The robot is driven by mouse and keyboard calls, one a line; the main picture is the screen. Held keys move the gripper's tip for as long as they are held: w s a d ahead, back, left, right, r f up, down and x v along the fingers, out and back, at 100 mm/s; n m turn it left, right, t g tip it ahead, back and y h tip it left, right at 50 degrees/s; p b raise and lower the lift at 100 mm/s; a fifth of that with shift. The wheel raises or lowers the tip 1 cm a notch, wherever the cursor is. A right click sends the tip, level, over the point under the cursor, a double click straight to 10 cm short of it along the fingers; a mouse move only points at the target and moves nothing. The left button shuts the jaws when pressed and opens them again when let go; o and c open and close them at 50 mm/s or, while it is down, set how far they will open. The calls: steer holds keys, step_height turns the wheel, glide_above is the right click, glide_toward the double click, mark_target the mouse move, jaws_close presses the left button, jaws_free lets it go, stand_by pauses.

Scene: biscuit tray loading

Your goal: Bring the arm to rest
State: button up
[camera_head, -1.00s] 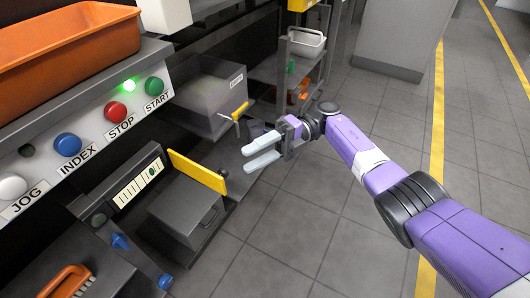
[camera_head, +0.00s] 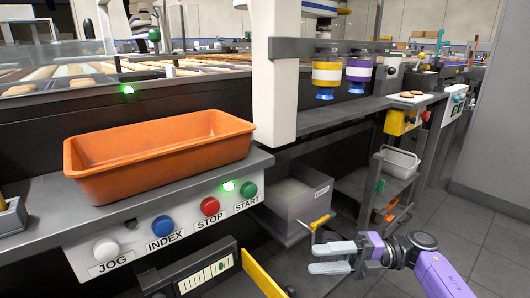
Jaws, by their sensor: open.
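My gripper (camera_head: 333,257) is at the lower right of the head view, at the end of my purple arm (camera_head: 440,275). Its two pale fingers are apart with nothing between them. They point left, in front of the machine and near a yellow-handled lever (camera_head: 320,222). I cannot tell whether the fingers touch anything there, but they look free.
An orange tray (camera_head: 160,168) sits on the ledge above the JOG, INDEX, STOP and START buttons (camera_head: 210,206). A grey bin (camera_head: 290,205) is below, and a shelf cart with a white basket (camera_head: 400,162) stands to the right. Open floor (camera_head: 480,240) lies at the right.

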steer(key=a+r+m+t+y, duration=0.1)
steer(key=a+r+m+t, duration=0.1)
steer(key=r+m+t, duration=0.45)
steer(key=a+r+m+t+y, duration=0.1)
steer(key=a+r+m+t, duration=0.15)
steer(key=m+t, duration=0.65)
steer(key=s+d+f+m+t+h+p, duration=0.1)
steer(key=s+d+f+m+t+h, duration=0.3)
steer(key=s+m+h, duration=0.65)
steer(key=s+d+f+m+t+h+p, duration=0.1)
steer(key=s+d+f+m+t+h, duration=0.35)
steer(key=s+m+h, duration=0.55)
steer(key=s+d+f+g+p, duration=0.2)
steer(key=s+g, duration=0.6)
steer(key=s, duration=1.5)
step_height(320, 180, up, 36)
steer(key=m+p, duration=0.1)
steer(key=p, duration=3.6)
steer(key=shift+w+a+r, duration=0.25)
steer(key=shift+w, duration=0.05)
steer(key=shift+f, duration=0.1)
steer(key=shift+c, duration=0.8)
